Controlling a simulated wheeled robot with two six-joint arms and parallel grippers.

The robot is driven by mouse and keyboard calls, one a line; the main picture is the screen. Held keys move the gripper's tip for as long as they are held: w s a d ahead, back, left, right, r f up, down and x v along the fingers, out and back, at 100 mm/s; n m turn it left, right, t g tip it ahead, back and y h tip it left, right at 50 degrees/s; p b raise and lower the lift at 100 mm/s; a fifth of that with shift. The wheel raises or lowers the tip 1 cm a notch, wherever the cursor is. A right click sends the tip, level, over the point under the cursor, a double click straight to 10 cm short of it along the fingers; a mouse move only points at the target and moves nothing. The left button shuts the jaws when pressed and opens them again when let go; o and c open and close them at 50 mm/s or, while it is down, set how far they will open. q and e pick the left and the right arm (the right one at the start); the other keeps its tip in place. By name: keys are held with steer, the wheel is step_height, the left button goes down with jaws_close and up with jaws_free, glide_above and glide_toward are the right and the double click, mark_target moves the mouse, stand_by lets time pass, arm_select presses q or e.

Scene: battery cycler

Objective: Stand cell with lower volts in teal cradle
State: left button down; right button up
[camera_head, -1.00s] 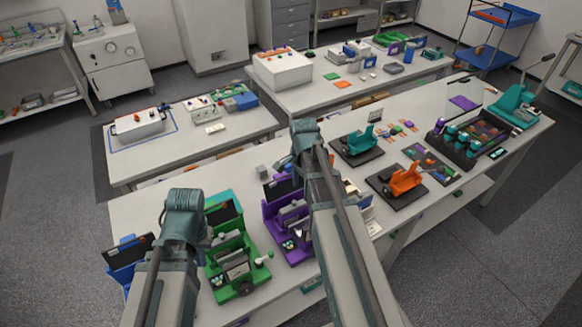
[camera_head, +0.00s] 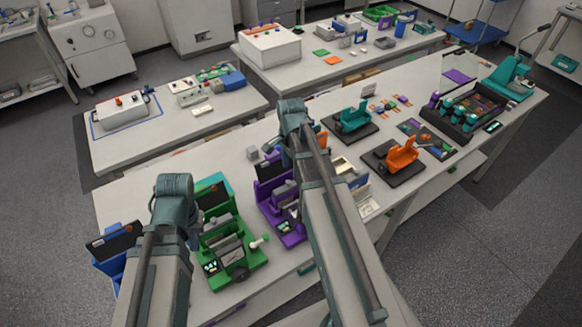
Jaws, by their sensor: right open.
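The teal cradle (camera_head: 354,117) stands on a dark base towards the back of the long table and looks empty. Three cycler-like devices stand along the near left part: a blue one (camera_head: 108,262), a green one (camera_head: 238,262) and a purple one (camera_head: 290,232). Grey flat pieces, possibly cells, sit in the green and purple ones. Their small readouts are too small to read. My left gripper is hidden behind my left arm.
An orange cradle (camera_head: 399,156) on a dark base stands right of the teal one. A dark tray with teal-topped items (camera_head: 468,112) and a teal device (camera_head: 508,80) stand further right. A white-topped box (camera_head: 368,206) lies close beside my right arm.

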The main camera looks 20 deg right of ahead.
mark_target(291, 185)
arm_select(q)
step_height(291, 185, down, 10)
steer(key=b, duration=0.8)
steer(key=shift+r, duration=0.2)
arm_select(e)
step_height(291, 185, down, 10)
steer(key=shift+r, duration=0.2)
arm_select(q)
steer(key=shift+r, duration=0.1)
arm_select(e)
jaws_close()
arm_select(q)
steer(key=shift+r, duration=0.15)
arm_select(e)
steer(key=shift+r, duration=0.2)
